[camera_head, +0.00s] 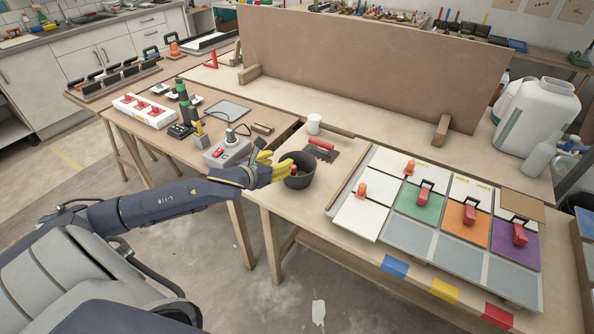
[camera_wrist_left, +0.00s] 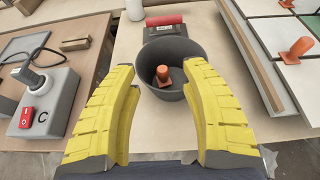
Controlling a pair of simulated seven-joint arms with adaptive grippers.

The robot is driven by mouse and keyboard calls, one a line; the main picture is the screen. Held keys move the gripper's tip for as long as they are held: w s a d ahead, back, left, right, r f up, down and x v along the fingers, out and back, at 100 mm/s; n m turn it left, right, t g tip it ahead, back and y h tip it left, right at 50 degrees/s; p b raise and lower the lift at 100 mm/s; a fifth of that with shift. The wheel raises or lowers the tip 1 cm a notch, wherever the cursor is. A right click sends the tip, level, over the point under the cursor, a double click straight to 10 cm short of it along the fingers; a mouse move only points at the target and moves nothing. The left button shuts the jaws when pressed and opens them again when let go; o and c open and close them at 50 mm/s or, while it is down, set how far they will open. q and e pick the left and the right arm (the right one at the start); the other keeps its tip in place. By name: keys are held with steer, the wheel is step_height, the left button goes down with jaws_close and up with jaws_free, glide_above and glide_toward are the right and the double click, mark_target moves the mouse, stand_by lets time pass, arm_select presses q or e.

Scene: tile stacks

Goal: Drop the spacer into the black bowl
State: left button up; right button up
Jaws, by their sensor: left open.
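The black bowl (camera_head: 300,183) stands on the near workbench, left of the tiles. In the left wrist view the bowl (camera_wrist_left: 172,52) lies ahead of my fingers. An orange spacer (camera_wrist_left: 162,77) shows inside the bowl's rim there, apart from both fingers; I cannot tell if it rests on the bottom. A bit of orange also shows at the bowl in the head view. My left gripper (camera_head: 270,171) has yellow fingers. It is open and empty at the bowl's left side, and its fingers spread wide in the wrist view (camera_wrist_left: 163,85). My right gripper is out of view.
Another orange spacer (camera_head: 360,190) stands on a white tile right of the bowl. A red-handled trowel (camera_head: 321,147) and a white cup (camera_head: 313,124) are behind the bowl. A grey box with a red switch (camera_head: 227,152) is at left. Bench front of the bowl is clear.

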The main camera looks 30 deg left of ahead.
arm_select(q)
steer(key=shift+v, duration=1.2)
